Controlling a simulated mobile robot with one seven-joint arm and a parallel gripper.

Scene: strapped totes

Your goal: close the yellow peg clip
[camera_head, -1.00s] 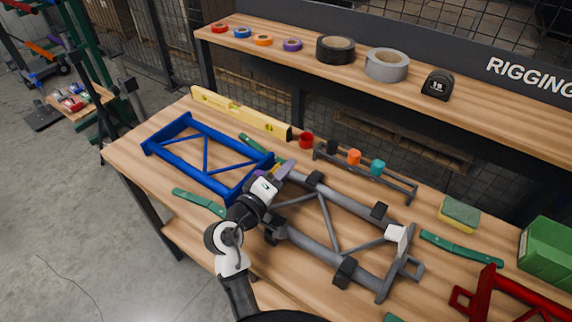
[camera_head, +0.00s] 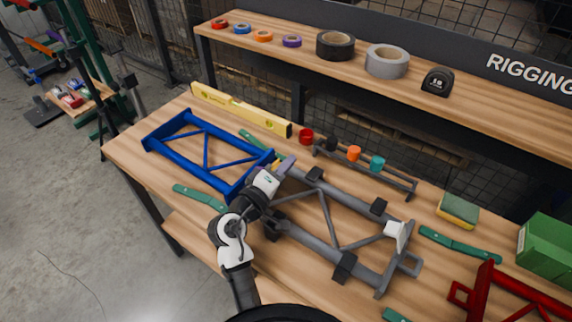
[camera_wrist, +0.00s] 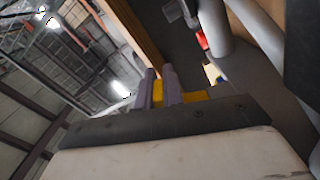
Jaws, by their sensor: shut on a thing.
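My gripper (camera_head: 280,172) is over the left end of the grey tube frame (camera_head: 325,218), close to the blue frame's corner. In the wrist view its two purple-grey fingers (camera_wrist: 159,86) are shut on a yellow part (camera_wrist: 158,94), which appears to be the yellow peg clip. More yellow shows just right of the fingers (camera_wrist: 194,96), and a separate yellow patch shows beyond (camera_wrist: 212,73). In the head view only a small yellow bit (camera_head: 281,158) shows beside my gripper, so the clip's shape and whether it is closed cannot be told.
The blue frame (camera_head: 205,150) lies left, with a yellow level (camera_head: 240,110) behind. A rail with coloured knobs (camera_head: 365,170) stands behind the grey frame.

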